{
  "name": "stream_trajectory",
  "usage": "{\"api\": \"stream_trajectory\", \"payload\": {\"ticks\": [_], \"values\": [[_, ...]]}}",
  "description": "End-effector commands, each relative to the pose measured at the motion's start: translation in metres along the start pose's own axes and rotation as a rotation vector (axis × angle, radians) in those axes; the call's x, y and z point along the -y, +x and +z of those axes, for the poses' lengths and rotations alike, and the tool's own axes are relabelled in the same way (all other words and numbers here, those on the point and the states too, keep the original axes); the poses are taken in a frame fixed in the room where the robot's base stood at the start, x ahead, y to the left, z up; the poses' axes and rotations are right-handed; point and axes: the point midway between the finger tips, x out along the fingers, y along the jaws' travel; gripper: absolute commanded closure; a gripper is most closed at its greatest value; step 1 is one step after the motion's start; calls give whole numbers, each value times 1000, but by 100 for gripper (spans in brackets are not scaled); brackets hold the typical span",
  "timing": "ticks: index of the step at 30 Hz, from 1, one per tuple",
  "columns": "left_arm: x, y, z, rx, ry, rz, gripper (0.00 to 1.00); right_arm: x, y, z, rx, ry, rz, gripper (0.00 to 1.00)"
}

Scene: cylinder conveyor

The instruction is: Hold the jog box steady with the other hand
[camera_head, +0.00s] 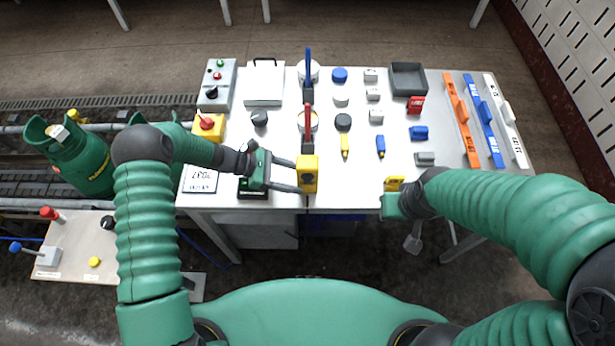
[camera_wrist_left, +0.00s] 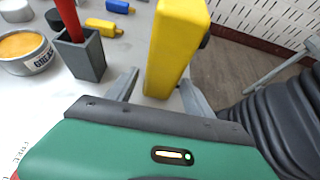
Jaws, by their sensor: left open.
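The jog box, which I take to be the yellow box (camera_head: 308,173), is at the table's front edge. In the left wrist view the yellow box (camera_wrist_left: 176,45) is tall, with a dark knob on its side. My left gripper (camera_head: 297,176) is open, its fingers reaching in from the left with the box at their tips. In the left wrist view the left gripper (camera_wrist_left: 158,92) has one finger on each side of the box's lower end; contact is unclear.
The white table (camera_head: 360,190) holds a red-handled tool in a grey holder (camera_wrist_left: 88,58) just behind the yellow box. A round tin (camera_wrist_left: 27,52) stands left of the holder. Orange, blue and white bars lie at the right. A grey control box (camera_head: 216,85) is at the back left.

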Motion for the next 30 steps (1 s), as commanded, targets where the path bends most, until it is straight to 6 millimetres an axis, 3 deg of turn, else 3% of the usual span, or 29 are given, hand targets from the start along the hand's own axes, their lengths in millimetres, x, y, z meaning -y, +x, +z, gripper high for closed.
{"api": "stream_trajectory", "payload": {"ticks": [7, 18, 26, 27, 30], "values": [[1, 33, -3, 1, 1, -1, 40, 0, 14, 3, 0, 0, 0, 65], [1, 39, -1, 0, 1, -1, 40, 0, 14, 3, 0, 0, 0, 65], [1, 39, -1, 0, 1, -1, 74, 0, 14, 3, 0, 0, 0, 65], [1, 39, -1, 0, 1, -1, 56, 0, 14, 3, 0, 0, 0, 65], [1, 39, -1, 0, 1, -1, 69, 0, 14, 3, 0, 0, 0, 65]]}}
